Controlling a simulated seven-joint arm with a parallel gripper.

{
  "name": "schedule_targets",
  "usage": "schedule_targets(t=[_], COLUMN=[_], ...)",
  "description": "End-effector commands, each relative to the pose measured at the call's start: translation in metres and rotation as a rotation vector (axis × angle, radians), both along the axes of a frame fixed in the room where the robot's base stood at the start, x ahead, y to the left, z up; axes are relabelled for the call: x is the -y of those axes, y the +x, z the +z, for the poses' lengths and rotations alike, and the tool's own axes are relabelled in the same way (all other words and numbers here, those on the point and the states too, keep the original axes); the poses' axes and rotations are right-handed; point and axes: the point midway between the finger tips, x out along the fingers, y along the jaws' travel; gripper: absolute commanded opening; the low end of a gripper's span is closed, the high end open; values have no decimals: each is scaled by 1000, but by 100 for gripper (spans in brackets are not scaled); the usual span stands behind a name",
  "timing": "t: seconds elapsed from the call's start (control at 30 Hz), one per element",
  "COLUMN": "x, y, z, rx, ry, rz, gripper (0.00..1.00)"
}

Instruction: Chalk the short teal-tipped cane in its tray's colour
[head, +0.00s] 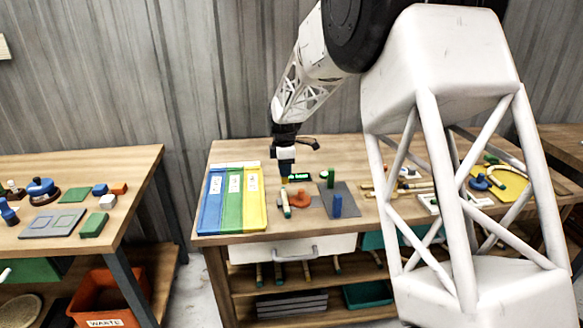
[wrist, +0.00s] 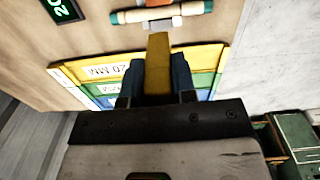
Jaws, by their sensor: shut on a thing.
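My gripper (head: 286,168) points down above the middle table in the head view. In the wrist view, my gripper (wrist: 156,82) is shut on a yellow chalk stick (wrist: 158,62). The short cane (wrist: 165,13), pale with teal ends, lies just beyond the chalk's tip; I cannot tell whether they touch. The cane (head: 285,201) also shows in the head view, below my gripper. The yellow tray (head: 252,212), green tray (head: 232,212) and blue tray (head: 212,212) lie side by side to its left. The yellow tray's label (wrist: 105,71) reads "20 MM".
A small display with green digits (head: 299,177) stands behind the cane, and an orange piece (head: 299,199) lies beside it. A grey mat (head: 345,190) with green and blue upright pegs is to the right. More canes lie further right. The left table holds coloured blocks.

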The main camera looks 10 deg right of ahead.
Motion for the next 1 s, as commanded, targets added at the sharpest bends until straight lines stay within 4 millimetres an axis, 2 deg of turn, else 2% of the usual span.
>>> schedule_targets(t=[0.47,1.0], x=[1,1], y=[0,0], z=[-3,-38], rx=[0,0], ry=[0,0], rz=[0,0], gripper=[10,10])
